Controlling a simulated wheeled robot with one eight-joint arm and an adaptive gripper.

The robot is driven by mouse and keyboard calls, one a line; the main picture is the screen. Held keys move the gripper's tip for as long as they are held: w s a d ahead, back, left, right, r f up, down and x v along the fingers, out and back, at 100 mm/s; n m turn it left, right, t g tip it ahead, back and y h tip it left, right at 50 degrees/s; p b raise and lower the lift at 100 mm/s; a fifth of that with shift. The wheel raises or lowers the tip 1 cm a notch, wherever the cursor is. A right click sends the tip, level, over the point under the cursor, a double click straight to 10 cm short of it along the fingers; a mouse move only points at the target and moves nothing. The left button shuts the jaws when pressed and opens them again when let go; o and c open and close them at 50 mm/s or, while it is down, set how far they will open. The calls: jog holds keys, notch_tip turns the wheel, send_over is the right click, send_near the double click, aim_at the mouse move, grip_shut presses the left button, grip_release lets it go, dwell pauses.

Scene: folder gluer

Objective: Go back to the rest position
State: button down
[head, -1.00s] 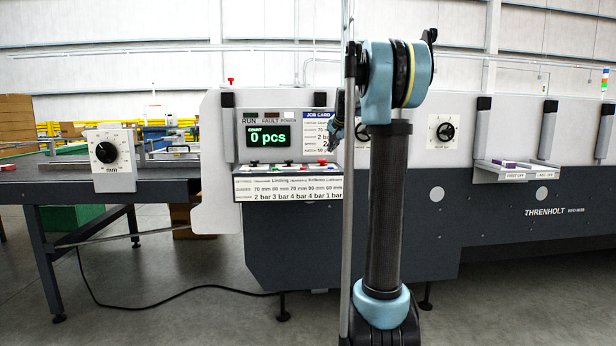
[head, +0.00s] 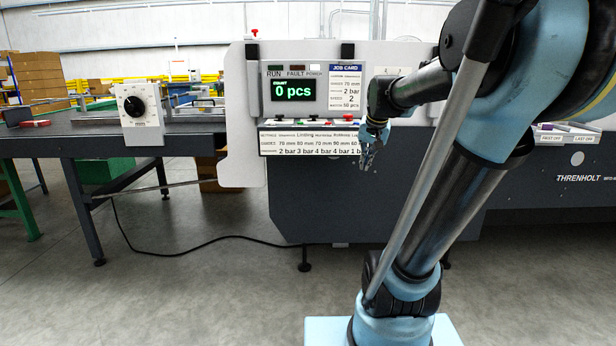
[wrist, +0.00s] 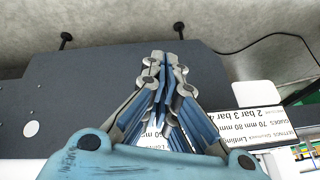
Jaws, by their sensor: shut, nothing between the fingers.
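My gripper (head: 368,160) hangs at the end of my bent arm, in front of the right end of the settings card on the machine. In the wrist view my gripper (wrist: 166,56) has its fingertips together with nothing between them. Behind its fingers are the dark machine front and part of the settings card (wrist: 262,128). From the head view I cannot tell whether the gripper touches the machine; it appears in front of it.
The control panel with its "0 pcs" display (head: 293,90) and job card (head: 346,86) stands behind my gripper. A dial (head: 142,112) is on the feed table at left. A black cable (head: 190,250) lies on the floor. The floor in front is clear.

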jog(key=s+f+n+g, duration=0.3)
jog(key=s+f, duration=1.6)
jog(key=s, duration=0.4)
jog(key=shift+d+h, duration=0.2)
jog(key=shift+h, duration=0.1)
